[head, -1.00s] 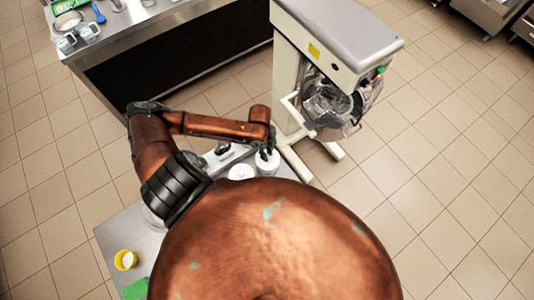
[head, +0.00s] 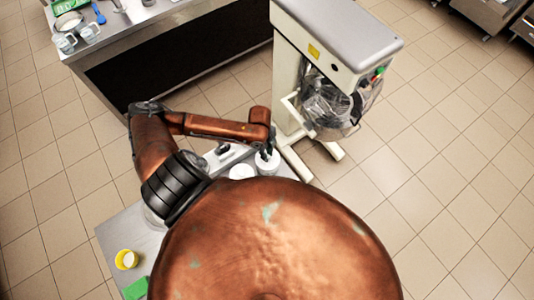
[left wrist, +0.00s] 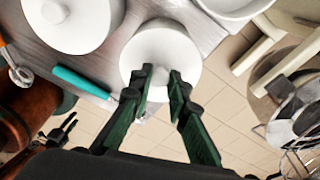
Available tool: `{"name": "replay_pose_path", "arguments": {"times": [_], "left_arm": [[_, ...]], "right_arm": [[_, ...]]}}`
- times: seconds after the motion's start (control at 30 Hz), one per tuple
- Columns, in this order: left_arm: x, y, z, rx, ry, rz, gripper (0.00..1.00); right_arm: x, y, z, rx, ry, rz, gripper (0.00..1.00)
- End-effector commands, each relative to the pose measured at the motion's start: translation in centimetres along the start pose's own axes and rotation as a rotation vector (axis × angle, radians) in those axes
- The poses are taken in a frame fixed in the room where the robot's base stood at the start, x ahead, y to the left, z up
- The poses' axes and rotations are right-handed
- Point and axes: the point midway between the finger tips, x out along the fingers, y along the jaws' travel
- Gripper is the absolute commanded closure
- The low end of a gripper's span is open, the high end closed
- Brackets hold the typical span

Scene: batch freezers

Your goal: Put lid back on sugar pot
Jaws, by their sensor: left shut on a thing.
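My left gripper (left wrist: 162,80) is shut on the knob of a round white lid (left wrist: 160,48) in the left wrist view. In the head view my left gripper (head: 267,151) is at a white pot (head: 268,166) near the table's far edge. The fingers hide part of the lid and its knob. I cannot tell whether the lid rests on the pot or is held just above it. A second white lidded pot (left wrist: 65,18) stands beside it; it also shows in the head view (head: 241,171). Which one holds sugar is not readable. My right gripper is not in view.
A teal-handled tool (left wrist: 82,82) and an orange-handled tool (left wrist: 12,52) lie near the pots. A white bowl (left wrist: 235,5) is close by. A large mixer (head: 320,70) stands beyond the table. A yellow cup (head: 126,259) and green item (head: 136,289) are at the table's left.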

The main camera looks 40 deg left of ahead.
Motion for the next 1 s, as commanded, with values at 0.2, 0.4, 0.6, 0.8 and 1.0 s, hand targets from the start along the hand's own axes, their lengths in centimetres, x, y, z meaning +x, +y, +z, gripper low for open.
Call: {"name": "replay_pose_path", "arguments": {"times": [0.2,0.4,0.6,0.8,1.0], "left_arm": [[-0.03,0.00,0.00,0.000,0.000,0.000,0.97],[-0.07,0.01,-0.02,0.000,0.000,0.000,0.97],[-0.04,0.01,0.00,0.000,0.000,0.000,0.97],[0.03,0.00,0.01,0.000,0.000,0.000,0.97],[0.05,0.01,0.00,0.000,0.000,0.000,0.97]], "right_arm": [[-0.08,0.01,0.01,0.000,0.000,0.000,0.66],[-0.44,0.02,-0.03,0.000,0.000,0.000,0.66],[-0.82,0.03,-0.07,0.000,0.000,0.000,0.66],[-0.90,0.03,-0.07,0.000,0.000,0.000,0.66],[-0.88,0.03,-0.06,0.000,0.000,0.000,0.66]]}}
